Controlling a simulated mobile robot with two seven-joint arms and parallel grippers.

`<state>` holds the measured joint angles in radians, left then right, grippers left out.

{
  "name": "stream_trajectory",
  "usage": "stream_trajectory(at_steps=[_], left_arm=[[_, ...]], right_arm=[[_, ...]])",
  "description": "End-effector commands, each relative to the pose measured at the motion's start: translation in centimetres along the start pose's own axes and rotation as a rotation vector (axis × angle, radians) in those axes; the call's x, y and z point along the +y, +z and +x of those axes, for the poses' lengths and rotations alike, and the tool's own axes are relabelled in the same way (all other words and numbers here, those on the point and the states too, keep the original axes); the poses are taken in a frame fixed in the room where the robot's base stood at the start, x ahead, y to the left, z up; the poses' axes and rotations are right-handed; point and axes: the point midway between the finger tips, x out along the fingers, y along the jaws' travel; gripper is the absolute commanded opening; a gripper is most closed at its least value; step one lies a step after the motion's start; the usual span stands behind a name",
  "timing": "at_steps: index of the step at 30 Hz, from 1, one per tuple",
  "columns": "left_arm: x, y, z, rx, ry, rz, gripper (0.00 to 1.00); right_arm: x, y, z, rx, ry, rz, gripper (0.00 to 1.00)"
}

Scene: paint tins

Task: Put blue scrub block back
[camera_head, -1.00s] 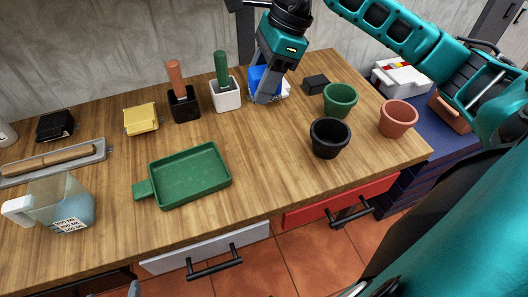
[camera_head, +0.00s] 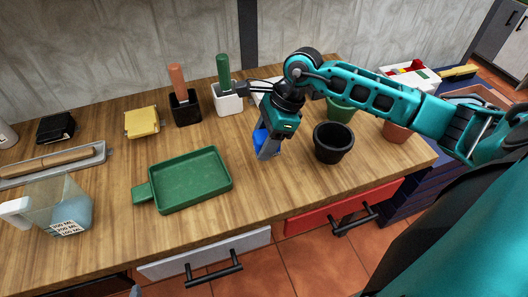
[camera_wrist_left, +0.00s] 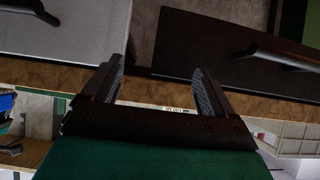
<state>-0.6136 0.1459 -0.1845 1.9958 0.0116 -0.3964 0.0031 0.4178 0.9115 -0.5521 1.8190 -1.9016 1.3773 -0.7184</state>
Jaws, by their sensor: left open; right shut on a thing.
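The blue scrub block (camera_head: 260,139) is in the head view, right of the green tray and left of the black pot. My right gripper (camera_head: 267,150) is shut on it; the fingers and wrist hide part of the block. Whether the block touches the table I cannot tell. My left gripper (camera_wrist_left: 157,88) is open and empty in the left wrist view, near the drawer fronts at the table's edge. The white holder where the block was is mostly hidden behind my right arm, with a pale part (camera_head: 262,97) showing.
A green tray (camera_head: 188,179) lies mid-table. A black pot (camera_head: 333,145) stands close right of my right gripper, with a green pot (camera_head: 341,109) and terracotta pot (camera_head: 396,132) beyond. Brushes stand in black (camera_head: 185,108) and white (camera_head: 227,100) holders behind. A yellow block (camera_head: 142,122) sits at back left.

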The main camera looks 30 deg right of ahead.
Motion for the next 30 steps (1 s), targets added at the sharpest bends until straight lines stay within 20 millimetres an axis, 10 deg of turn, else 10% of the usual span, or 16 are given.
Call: stream_trajectory(at_steps=[22, 23, 30], left_arm=[[0.2, 0.3, 0.5, 0.001, 0.007, -0.002, 0.86], [0.3, 0.3, 0.5, 0.001, 0.007, -0.002, 0.86], [0.3, 0.0, 0.4, 0.003, 0.009, -0.002, 0.86]], right_arm=[[0.0, -1.7, 4.2, 0.000, -0.001, -0.002, 0.20], [0.0, -1.8, 4.2, 0.001, -0.001, -0.002, 0.52], [0.0, -1.7, 4.1, 0.001, 0.000, -0.001, 0.75]])
